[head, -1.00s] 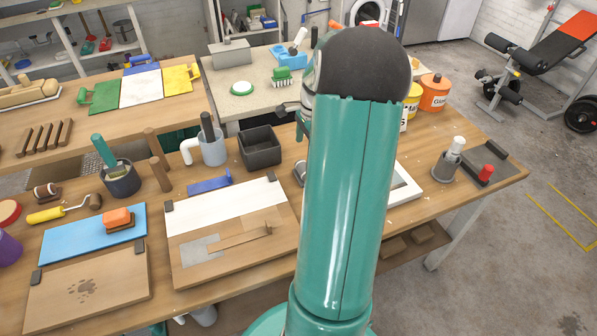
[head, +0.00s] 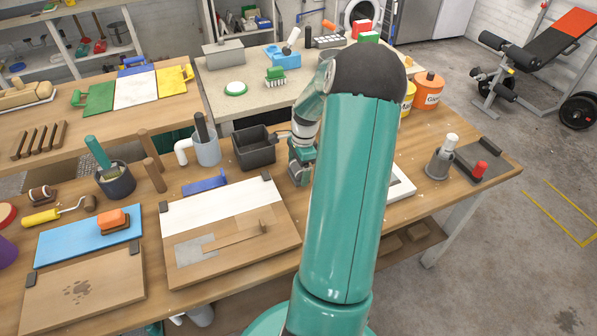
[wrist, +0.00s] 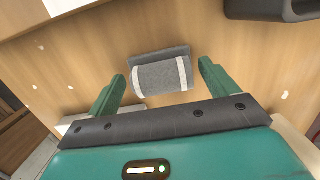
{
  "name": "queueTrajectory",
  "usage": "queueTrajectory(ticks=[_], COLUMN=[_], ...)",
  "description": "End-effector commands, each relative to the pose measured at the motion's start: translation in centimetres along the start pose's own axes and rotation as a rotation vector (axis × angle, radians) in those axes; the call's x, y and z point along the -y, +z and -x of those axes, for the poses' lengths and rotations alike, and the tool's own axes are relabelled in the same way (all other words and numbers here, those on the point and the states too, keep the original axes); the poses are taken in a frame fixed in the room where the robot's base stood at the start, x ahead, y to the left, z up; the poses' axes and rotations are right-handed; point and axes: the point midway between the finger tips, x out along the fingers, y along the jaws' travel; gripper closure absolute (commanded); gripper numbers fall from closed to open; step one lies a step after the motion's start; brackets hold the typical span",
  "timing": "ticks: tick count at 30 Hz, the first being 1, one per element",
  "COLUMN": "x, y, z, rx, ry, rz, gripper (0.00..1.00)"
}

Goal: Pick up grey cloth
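The grey cloth (wrist: 162,77) lies on the wooden bench in the wrist view, rolled or folded into a small bundle with a white stripe near each end. My gripper (wrist: 160,69) is open, with one green finger on each side of the cloth and a gap on both sides. The cloth appears apart from the fingers. In the head view my gripper (head: 301,172) is low over the bench, right of the dark grey bin, and the cloth cannot be made out there.
The dark grey bin (head: 254,150) stands close to my gripper; its edge also shows in the wrist view (wrist: 268,9). A wooden board with a white panel (head: 228,207) lies to the left. A white-framed item (head: 402,186) lies to the right, partly behind my arm.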

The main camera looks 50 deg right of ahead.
Motion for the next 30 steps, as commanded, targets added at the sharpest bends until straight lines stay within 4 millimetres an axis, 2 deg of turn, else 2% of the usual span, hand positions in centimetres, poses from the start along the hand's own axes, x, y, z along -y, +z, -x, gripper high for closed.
queueTrajectory(ticks=[1,7,15,20,26,30], x=[0.0,0.0,0.0,0.1,-0.1,-2.4], y=[0.0,0.0,0.0,0.1,0.3,0.2], z=[0.0,0.0,0.1,0.9,3.6,6.2], rx=[0.000,0.000,0.000,-0.002,-0.003,-0.005], ry=[0.000,0.000,0.000,-0.001,-0.002,-0.003], rz=[0.000,0.000,0.000,0.001,0.000,-0.002], gripper=[0.24,0.63,0.63,0.63,0.63,0.63])
